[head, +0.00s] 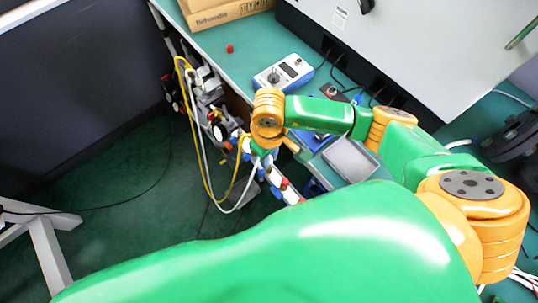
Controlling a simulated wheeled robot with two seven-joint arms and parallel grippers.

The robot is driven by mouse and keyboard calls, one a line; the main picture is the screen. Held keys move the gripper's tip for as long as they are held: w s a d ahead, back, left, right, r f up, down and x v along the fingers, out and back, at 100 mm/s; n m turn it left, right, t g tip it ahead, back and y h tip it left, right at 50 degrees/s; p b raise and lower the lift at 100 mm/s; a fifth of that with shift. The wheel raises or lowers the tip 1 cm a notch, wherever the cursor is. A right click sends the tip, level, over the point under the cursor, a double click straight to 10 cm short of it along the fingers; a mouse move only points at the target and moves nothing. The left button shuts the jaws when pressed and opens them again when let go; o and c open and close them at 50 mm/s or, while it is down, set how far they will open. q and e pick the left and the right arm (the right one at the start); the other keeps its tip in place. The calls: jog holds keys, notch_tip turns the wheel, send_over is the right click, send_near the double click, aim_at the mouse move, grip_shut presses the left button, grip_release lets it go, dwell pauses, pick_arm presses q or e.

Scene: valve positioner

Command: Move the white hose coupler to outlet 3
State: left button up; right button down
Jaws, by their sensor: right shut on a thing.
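The white hose (217,196) hangs in a loop from the valve equipment (213,108) at the table's left edge and rises to the area under my right wrist. My right gripper (263,157) is below the orange wrist joint, small and partly hidden by it. It is shut at the upper end of the white hose, on the white hose coupler, which I cannot make out clearly. A yellow hose (203,172) loops beside the white one. The outlets and their numbers are too small to tell apart. My left gripper is not in view.
A large grey cabinet (415,45) stands at the back right.

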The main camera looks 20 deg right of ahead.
jog(key=shift+f+b, duration=0.35)
jog(key=shift+b, duration=0.05)
jog(key=c, duration=0.7)
grip_release()
jog(key=shift+o, duration=0.2)
